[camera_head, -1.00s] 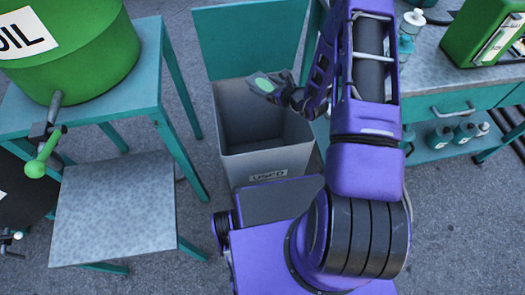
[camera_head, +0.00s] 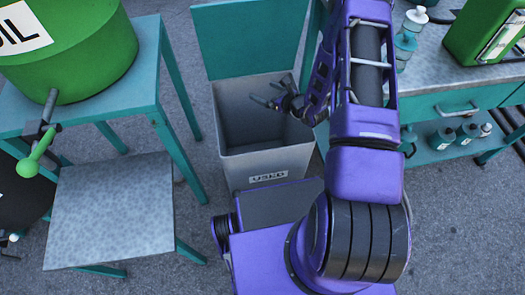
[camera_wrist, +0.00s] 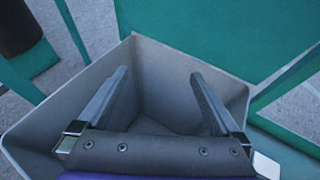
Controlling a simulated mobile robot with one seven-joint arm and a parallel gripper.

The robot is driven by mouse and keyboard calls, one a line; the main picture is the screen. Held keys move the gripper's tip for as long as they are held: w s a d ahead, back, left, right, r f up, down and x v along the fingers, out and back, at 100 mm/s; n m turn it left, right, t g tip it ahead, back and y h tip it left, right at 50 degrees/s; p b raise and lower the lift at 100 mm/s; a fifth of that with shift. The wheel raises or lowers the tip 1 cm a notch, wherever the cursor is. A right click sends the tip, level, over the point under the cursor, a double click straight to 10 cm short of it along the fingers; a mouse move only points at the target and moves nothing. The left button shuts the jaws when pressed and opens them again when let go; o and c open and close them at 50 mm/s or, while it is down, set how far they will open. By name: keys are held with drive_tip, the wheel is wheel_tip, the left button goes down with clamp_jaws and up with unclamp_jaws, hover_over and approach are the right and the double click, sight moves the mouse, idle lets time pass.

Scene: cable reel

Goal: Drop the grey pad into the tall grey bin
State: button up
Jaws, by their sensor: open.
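The tall grey bin (camera_head: 262,162) stands in front of a teal panel, with a label reading "USED" on its front. It also shows in the wrist view (camera_wrist: 55,120), where its rim surrounds the fingers. My gripper (camera_head: 268,94) is over the bin's mouth, its fingers apart with nothing between them; in the wrist view, my gripper (camera_wrist: 160,85) points down into the bin. The grey pad is not seen in either view now. The part of the bin's floor that shows between the fingers looks bare, and the rest is hidden.
A green oil drum (camera_head: 70,50) sits on a teal stand at left, with a lower grey-topped table (camera_head: 110,210) in front. At right is a teal bench (camera_head: 450,62) with bottles and a green can (camera_head: 485,45). A teal panel (camera_head: 250,40) rises behind the bin.

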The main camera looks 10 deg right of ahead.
drive_tip(key=p+v, duration=0.1)
drive_tip(key=v, duration=1.6)
drive_tip(key=shift+p, duration=0.35)
drive_tip(key=shift+w, duration=0.1)
